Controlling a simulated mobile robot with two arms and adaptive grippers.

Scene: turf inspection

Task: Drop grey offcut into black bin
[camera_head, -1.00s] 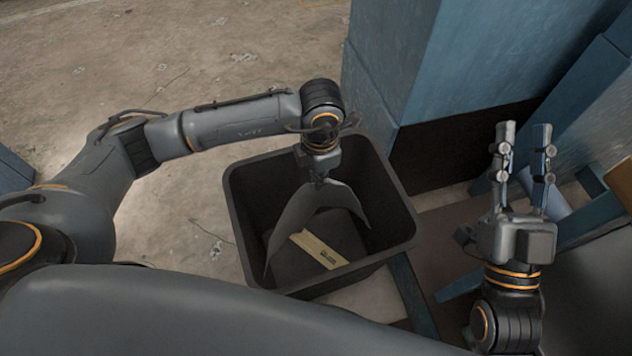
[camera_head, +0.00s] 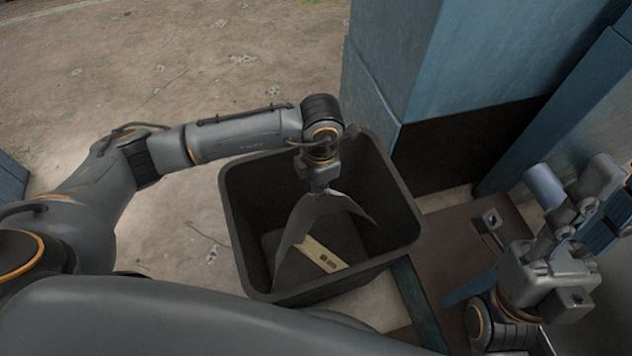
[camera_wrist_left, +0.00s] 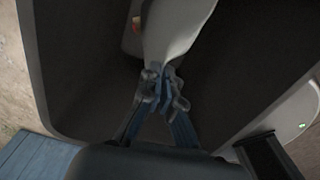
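The grey offcut (camera_head: 293,222) is a thin, curved, drooping sheet. My left gripper (camera_head: 318,188) is shut on its upper part and points down into the black bin (camera_head: 232,215). The offcut hangs within the bin's opening, its long end drooping to the lower left and a shorter end to the right. In the left wrist view, the closed fingers (camera_wrist_left: 161,88) pinch the pale offcut (camera_wrist_left: 172,28). Whether its low end touches the bin floor is unclear. My right gripper (camera_head: 603,208) is empty and open at the right, partly overlapping its own fingers.
A beige strip with dark print (camera_head: 322,255) lies in the bin. A tall blue structure (camera_head: 430,70) stands right behind the bin. A pale blue cylinder (camera_head: 545,186) is near my right gripper. Bare concrete floor (camera_head: 200,75) lies left and behind.

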